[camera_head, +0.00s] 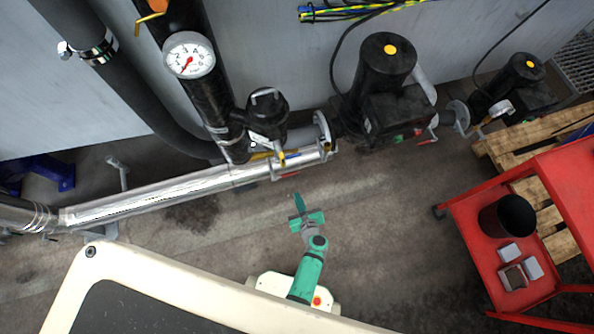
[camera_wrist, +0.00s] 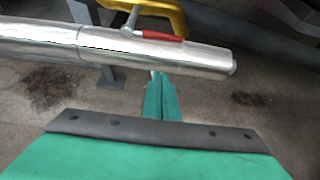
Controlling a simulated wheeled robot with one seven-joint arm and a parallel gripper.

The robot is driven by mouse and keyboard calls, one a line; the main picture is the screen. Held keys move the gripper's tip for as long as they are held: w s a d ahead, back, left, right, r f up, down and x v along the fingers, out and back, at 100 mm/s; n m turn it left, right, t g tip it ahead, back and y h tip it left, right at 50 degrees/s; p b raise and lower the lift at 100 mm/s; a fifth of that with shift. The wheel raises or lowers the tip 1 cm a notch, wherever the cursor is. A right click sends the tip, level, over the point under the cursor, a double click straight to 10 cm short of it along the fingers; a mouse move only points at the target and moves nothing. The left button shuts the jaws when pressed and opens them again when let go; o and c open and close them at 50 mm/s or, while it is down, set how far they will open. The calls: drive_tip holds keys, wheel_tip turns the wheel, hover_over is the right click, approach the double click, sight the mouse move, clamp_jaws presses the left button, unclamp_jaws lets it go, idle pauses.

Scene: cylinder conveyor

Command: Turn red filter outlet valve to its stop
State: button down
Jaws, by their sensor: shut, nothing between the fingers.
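A red valve handle (camera_head: 289,175) shows at the lower edge of the silver pipe, below the black filter housing (camera_head: 267,115). In the wrist view the red handle (camera_wrist: 158,36) lies along the silver pipe, pointing right from a grey stem (camera_wrist: 132,18). My gripper (camera_head: 298,197) is shut and empty. It is below the pipe in the head view, apart from the handle. In the wrist view my gripper's teal fingers (camera_wrist: 158,82) are together, with their tips just below the pipe and the handle beyond them. Contact is not visible.
The silver pipe (camera_head: 150,196) runs left across the scene. A black pump (camera_head: 385,65) stands right of the filter, with another red handle (camera_head: 427,141) near it. A yellow part (camera_wrist: 155,12) curves behind the handle. A red cart (camera_head: 480,235) stands right; floor between is clear.

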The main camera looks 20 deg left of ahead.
sight(285, 176)
drive_tip(key=w+a, duration=0.4)
drive_tip(key=w, duration=0.2)
drive_tip(key=shift+w+a+f, duration=0.15)
drive_tip(key=shift+w+a, duration=0.05)
drive_tip(key=shift+a, duration=0.1)
idle(0.5)
drive_tip(key=shift+w+d, duration=0.1)
idle(0.4)
